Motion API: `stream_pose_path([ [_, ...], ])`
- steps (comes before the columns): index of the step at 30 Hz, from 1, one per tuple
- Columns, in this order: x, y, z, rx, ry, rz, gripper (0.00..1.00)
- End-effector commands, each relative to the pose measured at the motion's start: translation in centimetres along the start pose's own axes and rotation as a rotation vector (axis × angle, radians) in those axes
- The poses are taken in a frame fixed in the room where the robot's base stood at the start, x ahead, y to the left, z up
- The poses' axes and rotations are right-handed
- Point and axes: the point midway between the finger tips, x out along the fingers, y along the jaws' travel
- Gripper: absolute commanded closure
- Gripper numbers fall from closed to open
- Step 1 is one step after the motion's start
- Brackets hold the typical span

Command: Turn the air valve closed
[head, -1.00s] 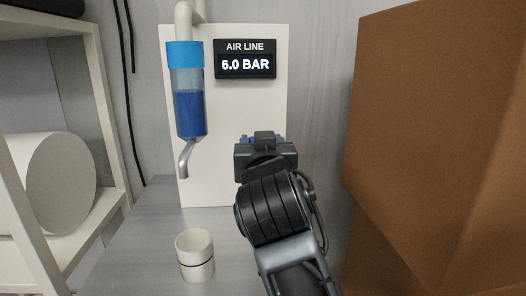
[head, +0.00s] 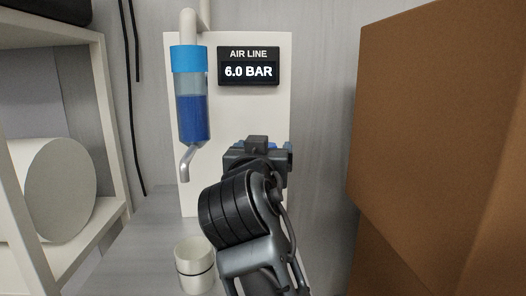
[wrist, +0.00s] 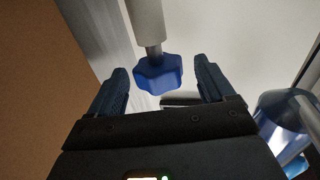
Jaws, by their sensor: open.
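The air valve's blue lobed knob (wrist: 158,74) sits on a grey stem below a pale pipe in the wrist view. My gripper (wrist: 161,66) is open, with one finger on each side of the knob and visible gaps to both. Contact with the knob does not show. In the head view my gripper (head: 257,152) is in front of the white panel (head: 270,110) and hides most of the valve. The display (head: 249,68) on the panel reads AIR LINE 6.0 BAR.
A clear bowl with blue liquid (head: 194,115) hangs left of my gripper, its bent spout above a white cup (head: 195,265). Shelving (head: 105,120) with a white roll (head: 62,190) stands at left. Brown boxes (head: 440,120) crowd the right side.

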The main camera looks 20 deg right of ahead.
Motion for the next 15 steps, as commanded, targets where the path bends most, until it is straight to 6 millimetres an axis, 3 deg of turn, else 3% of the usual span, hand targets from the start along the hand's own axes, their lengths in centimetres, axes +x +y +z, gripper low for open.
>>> stream_pose_path([
  [8, -0.5, 0.0, 0.0, 0.000, 0.001, -0.001, 0.18],
  [15, -4.0, -0.1, 0.2, 0.000, 0.002, -0.003, 0.18],
])
